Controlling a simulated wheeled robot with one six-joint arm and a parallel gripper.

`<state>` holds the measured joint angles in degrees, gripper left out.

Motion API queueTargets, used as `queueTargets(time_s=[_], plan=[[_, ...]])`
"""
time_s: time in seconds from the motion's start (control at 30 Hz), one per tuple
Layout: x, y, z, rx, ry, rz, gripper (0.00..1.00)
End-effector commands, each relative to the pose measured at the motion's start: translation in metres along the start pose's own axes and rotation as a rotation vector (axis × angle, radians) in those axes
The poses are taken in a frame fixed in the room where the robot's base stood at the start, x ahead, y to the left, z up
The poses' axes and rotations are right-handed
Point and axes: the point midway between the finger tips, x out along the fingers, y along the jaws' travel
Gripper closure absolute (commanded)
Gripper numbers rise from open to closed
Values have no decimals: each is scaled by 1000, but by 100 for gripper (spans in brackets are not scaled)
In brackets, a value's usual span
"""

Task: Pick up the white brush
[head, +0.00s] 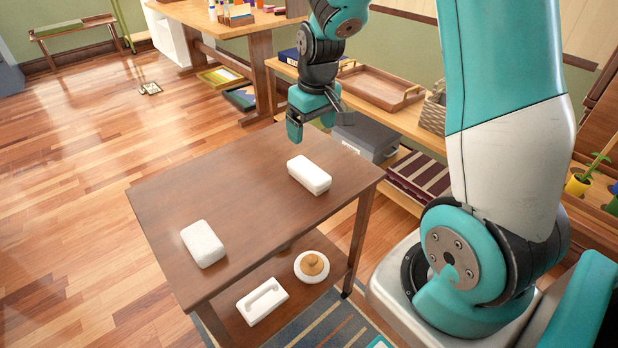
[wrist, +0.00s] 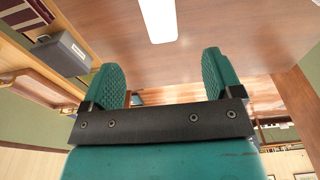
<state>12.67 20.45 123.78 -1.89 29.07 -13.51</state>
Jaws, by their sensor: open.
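Two white rounded blocks lie apart on the brown table top (head: 225,190): a right one (head: 309,175) and a left one (head: 203,244). On the lower shelf (head: 300,305) sit a white oblong piece (head: 262,301) with a raised grip-like bar and a round white piece (head: 312,266) with a tan knob. I cannot tell for sure which is the white brush. My gripper (head: 312,120) is open and empty, above the table's far edge, beyond the right block. In the wrist view a white block (wrist: 158,18) shows ahead, beyond the open fingers (wrist: 163,78).
A bench behind the table holds a wooden tray (head: 380,87) and a wicker basket (head: 434,108). A grey box (head: 366,137) stands on its lower level, near my gripper. The table top between the two blocks is clear. The wooden floor at left is open.

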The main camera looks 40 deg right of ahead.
Motion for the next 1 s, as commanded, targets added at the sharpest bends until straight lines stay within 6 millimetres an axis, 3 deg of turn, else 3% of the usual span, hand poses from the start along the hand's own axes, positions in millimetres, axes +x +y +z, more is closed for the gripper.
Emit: queueTargets(time_s=[0.1,0.3,0.57,0.8,1.0], plan=[[31,-1,1,-1,-6,-2,15],[68,-1,1,-2,-3,-2,15],[87,-1,2,-1,-3,-2,15],[124,1,4,-1,-2,-2,15],[132,1,4,-2,1,-1,15]])
